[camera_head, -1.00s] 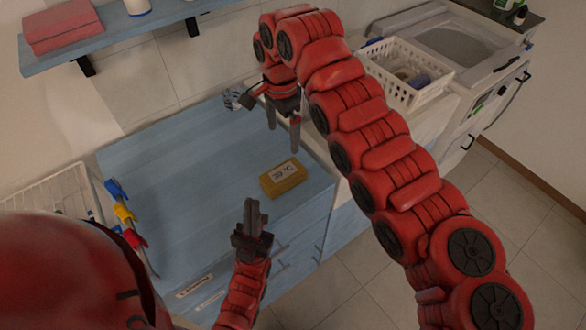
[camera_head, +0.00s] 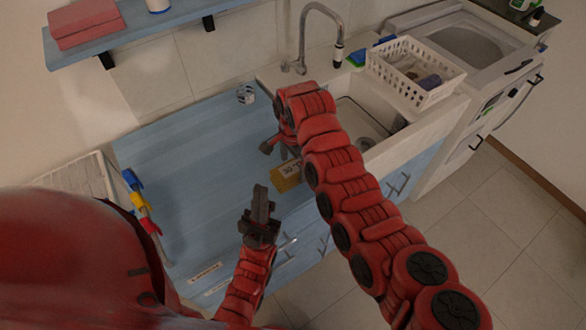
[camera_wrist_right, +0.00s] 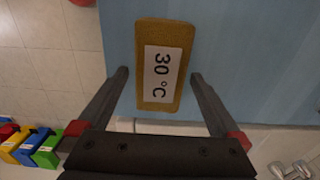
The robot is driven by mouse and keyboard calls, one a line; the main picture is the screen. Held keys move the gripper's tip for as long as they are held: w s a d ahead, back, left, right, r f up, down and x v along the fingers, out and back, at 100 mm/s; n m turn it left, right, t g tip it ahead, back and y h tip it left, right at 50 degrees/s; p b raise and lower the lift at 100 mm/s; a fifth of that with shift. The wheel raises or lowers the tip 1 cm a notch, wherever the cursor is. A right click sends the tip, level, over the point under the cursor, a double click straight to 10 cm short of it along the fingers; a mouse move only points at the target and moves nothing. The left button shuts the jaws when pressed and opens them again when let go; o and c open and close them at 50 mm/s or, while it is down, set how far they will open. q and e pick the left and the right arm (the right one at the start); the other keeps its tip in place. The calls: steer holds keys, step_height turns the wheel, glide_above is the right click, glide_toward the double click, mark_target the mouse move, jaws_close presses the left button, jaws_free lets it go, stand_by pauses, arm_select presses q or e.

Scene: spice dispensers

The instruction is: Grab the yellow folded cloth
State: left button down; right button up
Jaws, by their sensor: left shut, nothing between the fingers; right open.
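The yellow folded cloth (camera_head: 284,179) lies on the blue countertop (camera_head: 190,150), partly hidden by my right arm. In the right wrist view the cloth (camera_wrist_right: 187,40) bears a white "30 °C" label. My right gripper (camera_wrist_right: 160,75) is open, with one finger on either side of the cloth in the picture. I cannot tell whether the fingers touch it or how high they are. In the head view the right gripper's fingertips are mostly hidden. My left gripper (camera_head: 261,192) is shut and empty, to the left of the cloth and nearer to me.
A sink (camera_head: 352,118) with a tap (camera_head: 302,35) is behind and right of the cloth. A white basket (camera_head: 415,72) stands beyond it. Coloured clips (camera_head: 141,202) line a rack at the left. A shelf (camera_head: 130,35) holds red folded cloth. The counter's left part is mostly clear.

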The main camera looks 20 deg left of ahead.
mark_target(293, 168)
steer(key=shift+f+p, duration=0.35)
steer(key=shift+f, duration=1.15)
steer(key=c, duration=1.3)
steer(key=shift+r, duration=0.15)
